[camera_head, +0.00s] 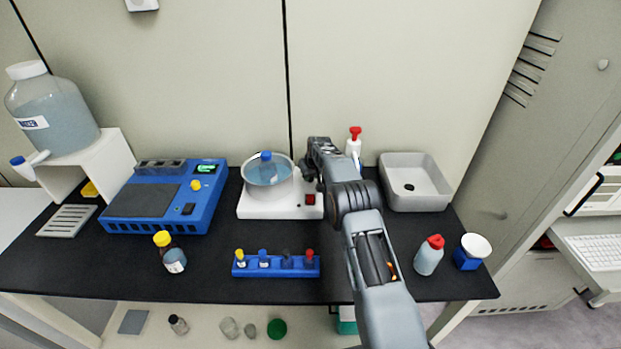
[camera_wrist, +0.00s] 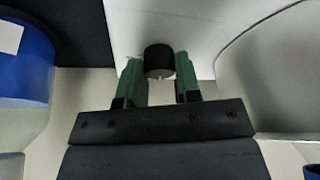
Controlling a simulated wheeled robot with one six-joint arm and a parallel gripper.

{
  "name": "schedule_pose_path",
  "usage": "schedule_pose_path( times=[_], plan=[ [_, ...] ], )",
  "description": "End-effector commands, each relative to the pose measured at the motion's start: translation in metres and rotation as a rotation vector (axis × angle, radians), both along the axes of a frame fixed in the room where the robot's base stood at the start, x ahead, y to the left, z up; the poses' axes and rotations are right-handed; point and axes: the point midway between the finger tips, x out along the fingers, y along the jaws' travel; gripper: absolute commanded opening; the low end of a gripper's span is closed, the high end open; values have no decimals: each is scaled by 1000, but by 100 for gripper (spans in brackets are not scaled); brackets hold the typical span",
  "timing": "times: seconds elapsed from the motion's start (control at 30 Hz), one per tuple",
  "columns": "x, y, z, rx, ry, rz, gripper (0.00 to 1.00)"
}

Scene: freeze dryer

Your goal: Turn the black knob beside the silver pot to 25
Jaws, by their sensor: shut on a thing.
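The silver pot (camera_head: 269,190) sits on a white base (camera_head: 255,210) in the middle of the table, with liquid and a blue-capped bottle (camera_head: 267,168) in it. The pot's curved wall (camera_wrist: 285,75) also fills the right of the wrist view. My gripper (camera_wrist: 157,78) has its green fingers on both sides of the black knob (camera_wrist: 159,57) and is shut on it. In the head view my gripper (camera_head: 309,178) is at the base's right side and largely hides the knob. I cannot read any scale or setting on the knob.
A red switch (camera_head: 310,199) is on the base near my gripper. A white bottle with a red top (camera_head: 354,150) and a grey basin (camera_head: 416,195) stand to the right. A blue rack of small vials (camera_head: 275,271) lies in front. A blue device (camera_head: 165,200) is at the left.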

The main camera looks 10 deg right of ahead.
Motion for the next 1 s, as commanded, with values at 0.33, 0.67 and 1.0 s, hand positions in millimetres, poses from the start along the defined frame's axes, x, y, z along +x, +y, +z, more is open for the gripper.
schedule_pose_path(
  times=[0.33,0.67,1.0],
  plan=[
    [1,-1,0,2,-2,297,8],
    [1,-2,2,2,-2,499,8],
    [1,-2,1,0,-1,581,8]
  ],
)
